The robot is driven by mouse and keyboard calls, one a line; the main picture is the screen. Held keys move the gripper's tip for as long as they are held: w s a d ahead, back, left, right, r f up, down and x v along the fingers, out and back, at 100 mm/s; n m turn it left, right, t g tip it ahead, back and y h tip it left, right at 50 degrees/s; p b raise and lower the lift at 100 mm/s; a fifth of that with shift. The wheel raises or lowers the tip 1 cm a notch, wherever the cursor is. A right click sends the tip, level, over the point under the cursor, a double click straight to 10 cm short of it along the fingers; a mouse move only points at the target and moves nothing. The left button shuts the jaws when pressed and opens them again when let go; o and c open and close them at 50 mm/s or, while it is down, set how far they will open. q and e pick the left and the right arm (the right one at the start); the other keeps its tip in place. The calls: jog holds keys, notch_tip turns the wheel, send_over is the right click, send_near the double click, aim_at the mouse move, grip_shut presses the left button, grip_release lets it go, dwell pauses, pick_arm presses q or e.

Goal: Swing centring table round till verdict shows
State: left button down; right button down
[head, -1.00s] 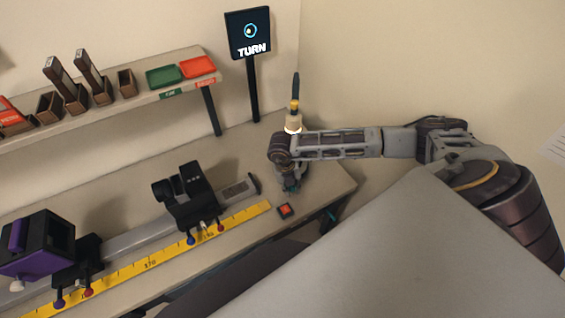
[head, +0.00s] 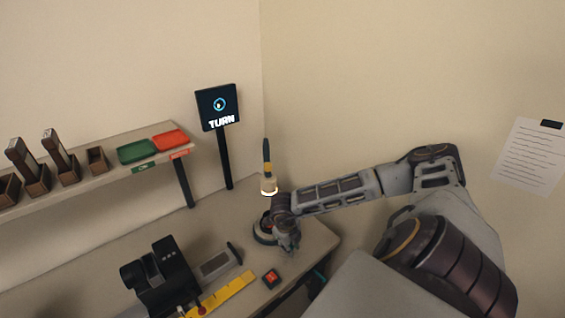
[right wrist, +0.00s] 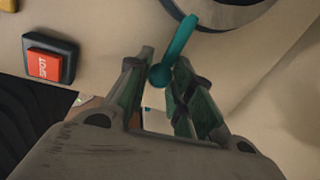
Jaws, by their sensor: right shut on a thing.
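The centring table is a dark round base (head: 262,236) near the bench's right end, partly hidden by my right arm. Its dark rim (right wrist: 232,14) shows at the top of the right wrist view. A teal handle with a ball end (right wrist: 161,76) sticks out from it. My right gripper (right wrist: 166,63) is shut on this handle, its fingers either side of the ball. In the head view the right gripper (head: 289,244) is at the table's right side. The display (head: 218,107) reads TURN under a cyan ring with a small bright mark. My left gripper is out of view.
A red button (head: 271,277) sits on the bench in front of the table; it also shows in the right wrist view (right wrist: 45,65). A black device (head: 160,277) on a rail and a yellow scale (head: 226,293) lie left.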

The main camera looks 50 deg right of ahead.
jog(key=shift+s+d+n+t+b, duration=0.15)
jog(key=shift+d+n+b, duration=0.2)
jog(key=shift+d+n, duration=0.4)
jog(key=shift+d+n+t+b, duration=0.15)
jog(key=shift+d+n+b, duration=0.2)
jog(key=shift+d+n, duration=0.4)
jog(key=shift+d, duration=0.1)
jog(key=c, duration=1.2)
grip_release()
notch_tip(320, 180, up, 12)
jog(key=a, duration=0.2)
jog(key=shift+s, duration=0.25)
jog(key=shift+f, duration=0.1)
